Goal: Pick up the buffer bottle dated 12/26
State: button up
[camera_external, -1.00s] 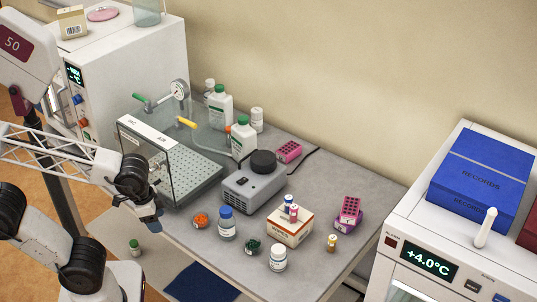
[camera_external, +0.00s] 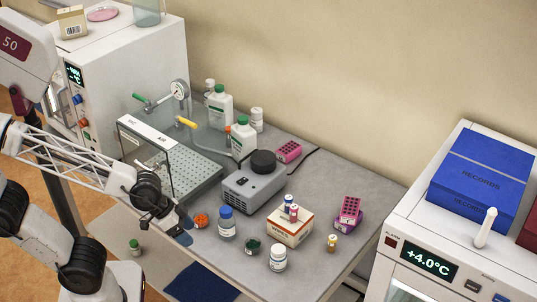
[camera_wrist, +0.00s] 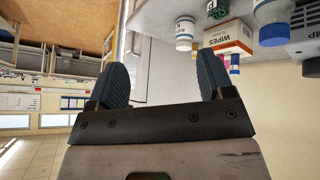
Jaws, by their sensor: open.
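A bottle with a blue cap (camera_external: 227,222) stands near the front edge of the bench; it also shows in the wrist view (camera_wrist: 272,14). A white-capped bottle (camera_external: 278,258) stands to its right, and it shows in the wrist view (camera_wrist: 184,34). Both have labels, but the dates are too small to read, so I cannot tell which is dated 12/26. My gripper (camera_external: 184,228) is left of the blue-capped bottle, near the bench's front edge. In the wrist view its two fingers (camera_wrist: 162,80) are wide apart with nothing between them.
An orange item (camera_external: 201,221) and a dark green item (camera_external: 253,247) lie near the bottles. A wipes box (camera_external: 290,228) with small vials on top, a grey pump (camera_external: 252,190) and green-capped white bottles (camera_external: 243,139) stand behind. A pink rack (camera_external: 350,211) is at right.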

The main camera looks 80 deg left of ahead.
jog(key=w+f+n+t, duration=0.1)
jog(key=w+n+t, duration=0.15)
jog(key=w, duration=0.25)
jog(key=n+t+y, duration=0.1)
jog(key=n+y, duration=0.5)
jog(key=y, duration=0.6)
send_near(222, 215)
jog(key=shift+x, duration=2.2)
jog(key=shift+a+f, duration=0.1)
jog(key=shift+f, duration=0.1)
jog(key=shift+x, duration=1.2)
jog(key=shift+x, duration=2.55)
jog(key=shift+r, duration=0.15)
